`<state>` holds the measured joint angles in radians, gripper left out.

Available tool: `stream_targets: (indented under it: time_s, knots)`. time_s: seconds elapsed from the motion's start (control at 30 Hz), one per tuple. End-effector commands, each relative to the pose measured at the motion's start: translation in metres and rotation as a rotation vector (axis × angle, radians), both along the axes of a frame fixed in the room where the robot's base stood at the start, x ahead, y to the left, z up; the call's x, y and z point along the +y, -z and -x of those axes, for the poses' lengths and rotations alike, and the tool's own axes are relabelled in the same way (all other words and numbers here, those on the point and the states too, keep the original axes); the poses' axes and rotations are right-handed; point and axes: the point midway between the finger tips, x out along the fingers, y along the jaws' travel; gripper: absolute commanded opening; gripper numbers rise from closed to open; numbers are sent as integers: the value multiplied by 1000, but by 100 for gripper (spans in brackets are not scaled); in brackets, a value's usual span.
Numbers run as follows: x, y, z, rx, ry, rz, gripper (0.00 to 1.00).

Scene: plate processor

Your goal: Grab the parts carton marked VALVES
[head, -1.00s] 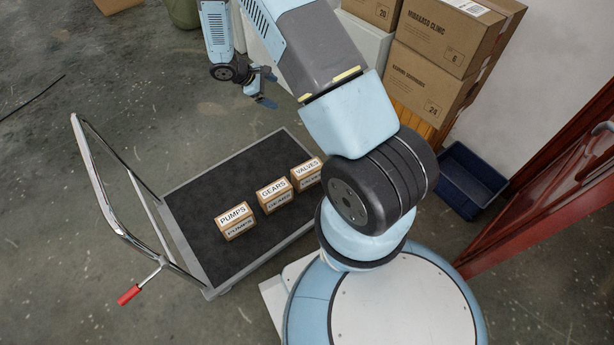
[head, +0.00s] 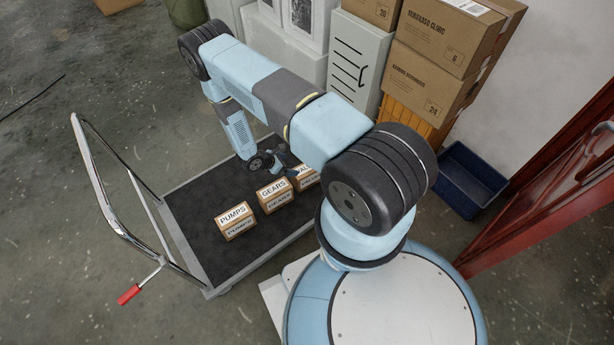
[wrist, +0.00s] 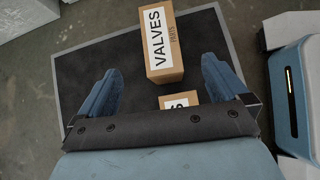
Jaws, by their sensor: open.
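The VALVES carton (head: 306,179) is a small brown box with a white label. It stands at the right of a row of three on the cart's dark deck, partly hidden by my gripper in the head view. In the wrist view the VALVES carton (wrist: 164,50) lies ahead between the lines of my two blue fingers, its label facing up. My gripper (head: 284,164) is open and empty, above and beside the VALVES and GEARS cartons. In the wrist view the gripper (wrist: 162,78) does not touch the VALVES carton.
The GEARS carton (head: 274,195) is close to the left of VALVES, and the PUMPS carton (head: 235,220) is further left. The cart (head: 200,262) has a push handle (head: 90,165) at its left. Stacked brown boxes (head: 430,85) and a blue bin (head: 470,180) stand at the right.

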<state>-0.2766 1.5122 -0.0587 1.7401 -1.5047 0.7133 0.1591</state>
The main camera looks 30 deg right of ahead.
Motion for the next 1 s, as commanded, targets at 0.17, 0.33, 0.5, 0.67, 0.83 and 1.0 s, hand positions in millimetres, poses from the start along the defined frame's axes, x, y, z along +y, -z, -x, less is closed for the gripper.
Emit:
stream_targets:
  time_s: [0.17,0.33,0.5,0.67,0.83,1.0]
  knots:
    - [-11,16,3,8,-6,2,100]
    - [-31,36,1,7,-6,2,100]
    - [-50,55,-2,6,-6,2,100]
    - [-59,64,-3,6,-7,2,100]
    - [-65,71,-4,6,-6,1,100]
    - [-78,90,-7,6,-6,0,100]
